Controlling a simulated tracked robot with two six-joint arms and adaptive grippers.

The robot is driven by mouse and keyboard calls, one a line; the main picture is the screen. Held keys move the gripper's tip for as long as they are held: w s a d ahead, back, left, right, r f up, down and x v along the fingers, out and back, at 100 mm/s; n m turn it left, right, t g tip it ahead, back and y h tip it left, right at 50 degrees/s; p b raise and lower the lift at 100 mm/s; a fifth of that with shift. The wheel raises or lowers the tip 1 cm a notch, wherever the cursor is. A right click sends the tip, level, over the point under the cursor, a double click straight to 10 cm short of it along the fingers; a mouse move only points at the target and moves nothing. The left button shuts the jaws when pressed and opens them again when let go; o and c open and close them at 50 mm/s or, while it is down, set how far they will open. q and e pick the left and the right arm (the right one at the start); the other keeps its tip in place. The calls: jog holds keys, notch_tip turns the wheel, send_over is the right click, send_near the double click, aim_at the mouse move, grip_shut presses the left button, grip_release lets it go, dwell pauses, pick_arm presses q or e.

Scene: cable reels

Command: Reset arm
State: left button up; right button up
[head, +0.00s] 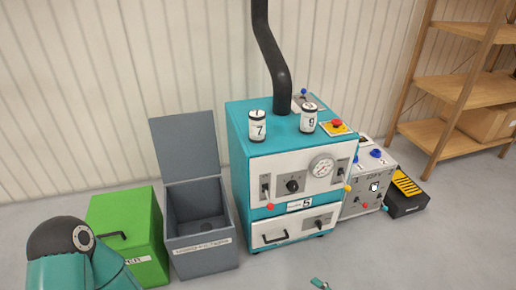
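Part of an arm of mine, a teal link with a dark round joint, fills the bottom left corner of the head view. It overlaps the front of the green box (143,225). The gripper on that arm is outside the picture. My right gripper is not recognisable in view. A small teal and dark piece (320,284) shows at the bottom edge, cut off by the frame; I cannot tell what it is.
A teal machine (240,150) with a gauge, levers and two numbered canisters (257,126) (309,118) on top stands centrally. An open grey bin (205,255) is left of it. A grey control box (360,203), black-yellow box (405,204) and wooden shelf (462,96) are right. Front floor looks clear.

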jog(key=s+a+f+n+g+y+b, duration=0.1)
jog(key=s+a+f+n+g+b, duration=0.15)
jog(key=s+a+g, duration=0.75)
jog(key=s+d+n+g+h+b, duration=0.35)
jog(key=s+n+h, duration=0.35)
jog(key=s, duration=0.6)
notch_tip(320, 180, up, 38)
jog(key=w+a+t+p, duration=0.1)
jog(key=t+p, duration=0.2)
jog(key=p, duration=3)
jog(key=shift+w+f+n+h+p, duration=0.2)
jog(key=shift+n+h+p, duration=0.1)
jog(key=shift+n, duration=0.05)
jog(key=shift+f, duration=0.1)
jog(key=shift+c, duration=0.3)
